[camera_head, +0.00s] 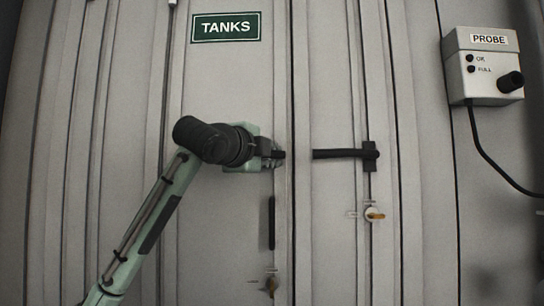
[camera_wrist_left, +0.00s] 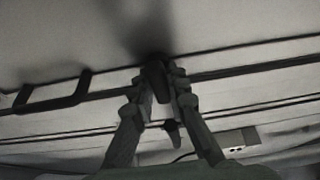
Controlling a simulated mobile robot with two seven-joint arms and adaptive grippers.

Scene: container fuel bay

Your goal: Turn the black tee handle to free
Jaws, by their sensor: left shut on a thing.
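My left gripper (camera_head: 276,154) reaches in from the left and is at the edge of the left door panel, near the seam. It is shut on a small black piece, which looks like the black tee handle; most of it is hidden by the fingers. In the left wrist view the two fingers (camera_wrist_left: 163,75) close around this dark tee handle (camera_wrist_left: 156,84) against the pale panel. Its turned angle cannot be told. My right gripper is not in view.
A black lever (camera_head: 338,153) lies horizontal right of my gripper. A TANKS sign (camera_head: 225,27) is above; a PROBE box (camera_head: 485,75) hangs upper right with a cable.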

